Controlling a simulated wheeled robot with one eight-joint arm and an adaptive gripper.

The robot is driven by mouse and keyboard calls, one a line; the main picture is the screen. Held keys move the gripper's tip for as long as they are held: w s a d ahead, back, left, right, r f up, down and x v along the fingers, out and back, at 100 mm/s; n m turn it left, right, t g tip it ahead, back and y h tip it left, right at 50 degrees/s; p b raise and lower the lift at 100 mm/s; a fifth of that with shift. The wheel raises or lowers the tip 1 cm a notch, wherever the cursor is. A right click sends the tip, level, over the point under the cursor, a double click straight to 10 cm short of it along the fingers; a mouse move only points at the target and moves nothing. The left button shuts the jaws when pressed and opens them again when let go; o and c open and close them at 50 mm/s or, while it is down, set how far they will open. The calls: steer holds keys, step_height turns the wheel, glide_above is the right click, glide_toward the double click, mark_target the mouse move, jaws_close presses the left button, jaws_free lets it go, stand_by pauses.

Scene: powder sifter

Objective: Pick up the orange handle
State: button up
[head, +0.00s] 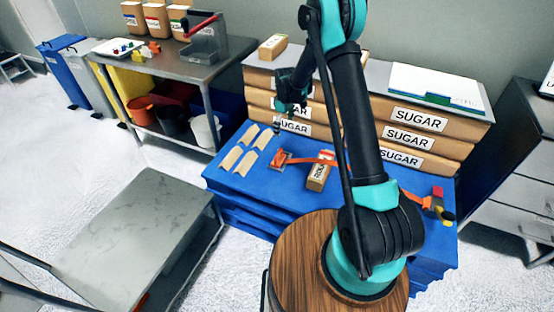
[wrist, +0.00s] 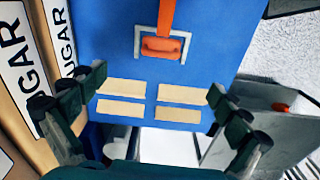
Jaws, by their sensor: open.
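The orange handle (head: 278,158) lies on the blue surface of the stack (head: 228,182), set in a grey metal frame and joined to an orange strap (head: 315,161). In the wrist view the handle (wrist: 162,46) is at the upper middle, with the strap running up from it. My gripper (head: 287,112) is above the blue surface, near the sugar bags. In the wrist view my gripper (wrist: 159,84) is open, its fingers wide apart with nothing between them. The handle lies beyond the fingertips, apart from them.
Several cream strips (head: 248,150) lie left of the handle. A labelled box (head: 319,177) sits under the strap. Stacked sugar bags (head: 410,138) stand behind. A metal table (head: 170,62) with a red-handled device (head: 206,38) is at the back left. Floor on the left is partly clear.

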step_height(320, 180, down, 3)
steer(key=w+a, duration=0.1)
steer(key=a, duration=0.1)
steer(key=n, duration=0.1)
glide_above(279, 159)
steer(key=f, duration=1.1)
steer(key=shift+w+f, duration=0.15)
steer(key=shift+w, duration=0.25)
steer(key=shift+s+f, duration=0.15)
steer(key=shift+f, duration=1.45)
steer(key=shift+s+f, duration=0.15)
steer(key=shift+f, duration=1.4)
steer(key=shift+c, duration=0.2)
steer(key=c, duration=1.1)
steer(key=shift+r, duration=0.1)
